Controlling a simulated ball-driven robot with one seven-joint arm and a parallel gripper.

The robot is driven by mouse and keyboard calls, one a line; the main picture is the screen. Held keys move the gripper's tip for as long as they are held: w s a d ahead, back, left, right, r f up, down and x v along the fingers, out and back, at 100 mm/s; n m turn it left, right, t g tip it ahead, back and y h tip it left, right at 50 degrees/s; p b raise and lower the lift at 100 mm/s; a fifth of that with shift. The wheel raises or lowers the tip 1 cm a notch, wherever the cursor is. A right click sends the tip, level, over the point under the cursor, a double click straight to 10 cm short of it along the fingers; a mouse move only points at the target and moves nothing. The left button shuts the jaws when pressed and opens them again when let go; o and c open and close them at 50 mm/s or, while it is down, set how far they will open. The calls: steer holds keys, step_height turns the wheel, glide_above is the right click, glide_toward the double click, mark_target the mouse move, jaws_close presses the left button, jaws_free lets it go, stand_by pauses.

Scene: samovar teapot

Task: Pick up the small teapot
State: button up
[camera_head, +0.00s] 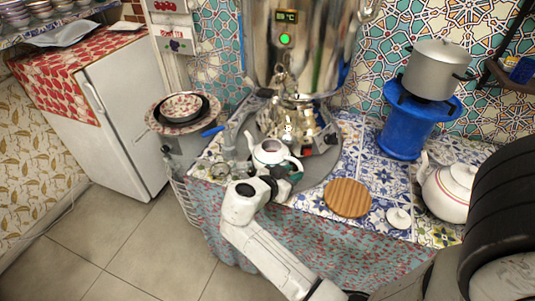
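The small teapot (268,151) is white with a dark open top. It stands upright on the round grey tray (318,170) below the tap of the large metal samovar (300,50). Its spout points to the upper left and its handle is at the lower right. My gripper (284,178) is at the front of the teapot, close to its handle side. The fingers are small, dark and partly lost against the tray and handle, so whether they are open, or touch the teapot, is not clear.
A round wooden board (347,198) and a white lid (398,218) lie to the right. A larger white teapot (447,192) stands beyond them. A grey pot (436,68) sits on a blue stand (402,135). Glasses (221,171) stand left of the small teapot.

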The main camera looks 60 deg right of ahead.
mark_target(300, 169)
steer(key=shift+p+x, duration=0.8)
steer(key=shift+x, duration=1.8)
steer(key=shift+a+f, duration=0.15)
steer(key=shift+c, duration=0.5)
jaws_close()
